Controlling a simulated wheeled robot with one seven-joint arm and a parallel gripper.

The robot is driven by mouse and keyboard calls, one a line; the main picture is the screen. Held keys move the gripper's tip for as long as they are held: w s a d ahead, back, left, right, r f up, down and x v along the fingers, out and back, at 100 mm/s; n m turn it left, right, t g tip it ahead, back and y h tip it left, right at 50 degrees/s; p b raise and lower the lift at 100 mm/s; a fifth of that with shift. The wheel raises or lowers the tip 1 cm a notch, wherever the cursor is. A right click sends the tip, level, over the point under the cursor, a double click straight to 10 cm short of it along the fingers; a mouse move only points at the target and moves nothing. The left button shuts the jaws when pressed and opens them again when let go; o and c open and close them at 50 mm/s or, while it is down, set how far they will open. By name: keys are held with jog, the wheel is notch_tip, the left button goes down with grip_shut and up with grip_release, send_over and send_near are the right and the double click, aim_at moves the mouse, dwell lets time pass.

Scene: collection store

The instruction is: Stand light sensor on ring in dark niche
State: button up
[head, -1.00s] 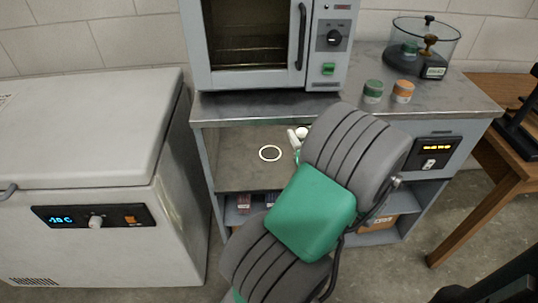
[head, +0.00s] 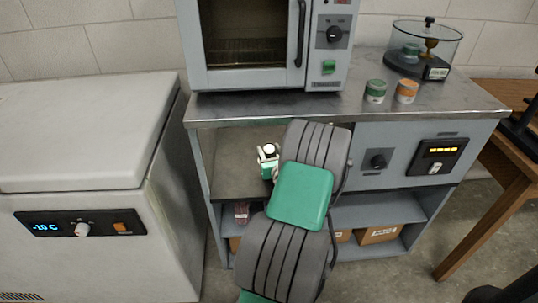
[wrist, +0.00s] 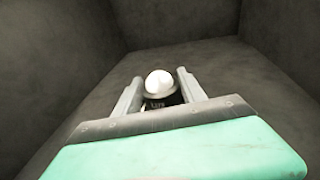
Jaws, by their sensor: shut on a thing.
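The light sensor, with a white dome on a dark body, is between my fingers; its dome shows in the head view (head: 269,149) and in the wrist view (wrist: 159,82). My gripper (head: 268,156) is shut on it inside the dark niche (head: 228,165), the open bay at the left of the bench. In the wrist view my gripper (wrist: 160,90) has one finger on each side of the sensor. The pale ring on the niche floor does not show now. I cannot tell whether the sensor touches the floor or sits over the ring.
Niche walls (wrist: 65,50) stand close around my gripper. An oven (head: 255,45), green jar (head: 375,91), orange jar (head: 406,91) and clear round case (head: 422,48) are on the bench top. A chest freezer (head: 85,130) stands left.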

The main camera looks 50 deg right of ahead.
jog(key=shift+f, duration=0.45)
jog(key=o, duration=1.4)
jog(key=shift+r, duration=0.1)
jog(key=shift+r, duration=0.5)
jog(key=p+v, duration=0.1)
jog(key=v, duration=1)
jog(key=shift+s, duration=0.1)
jog(key=shift+s+a+r, duration=0.15)
jog(key=shift+s+a, duration=0.15)
jog(key=shift+a, duration=0.05)
